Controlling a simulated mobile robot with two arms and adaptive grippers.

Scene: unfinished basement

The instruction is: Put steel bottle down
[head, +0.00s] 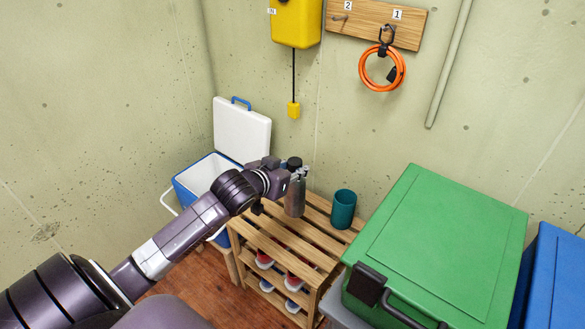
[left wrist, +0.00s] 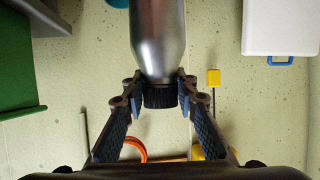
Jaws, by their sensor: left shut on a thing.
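The steel bottle (head: 295,203) is grey metal with a black cap and hangs upright at the far end of my left arm. My left gripper (head: 297,174) is shut on it near the cap. In the left wrist view the fingers (left wrist: 159,80) close on both sides of the bottle's neck, and the silver body (left wrist: 158,35) and black cap (left wrist: 159,97) show. The bottle's base is at the top slats of the wooden rack (head: 270,243); I cannot tell whether it touches them. My right gripper is not in view.
A teal cup (head: 343,209) stands on the rack's top, right of the bottle. Shoes (head: 265,262) sit on lower shelves. An open blue-and-white cooler (head: 190,185) is left, a green-lidded bin (head: 440,240) right. The front slats are clear.

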